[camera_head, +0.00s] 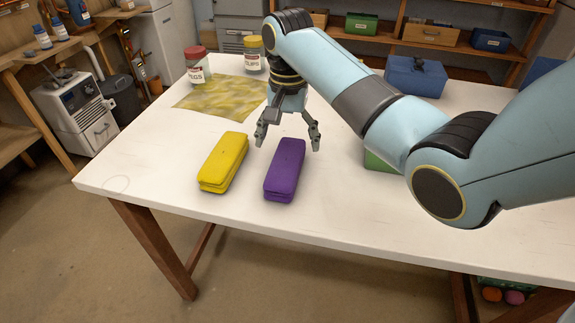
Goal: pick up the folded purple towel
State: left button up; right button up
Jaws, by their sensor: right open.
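The folded purple towel (284,172) lies on the white table, a little left of the picture's middle. My right gripper (288,143) is open and empty, pointing down, with its two fingers apart at the far end of the purple towel. I cannot tell how high the fingertips are above the towel. My left gripper is not in view.
A folded yellow towel (223,161) lies just left of the purple one. A yellowish patterned cloth (218,97), a red-lidded jar (198,68) and a yellow-lidded jar (252,55) are behind. A blue box (416,77) stands back right. The table (330,215) is clear in front.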

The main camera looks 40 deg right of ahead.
aim_at(286, 159)
notch_tip(286, 159, down, 8)
jog(key=shift+w+a+f, duration=0.1)
jog(key=shift+w+a, duration=0.05)
jog(key=c, duration=1.3)
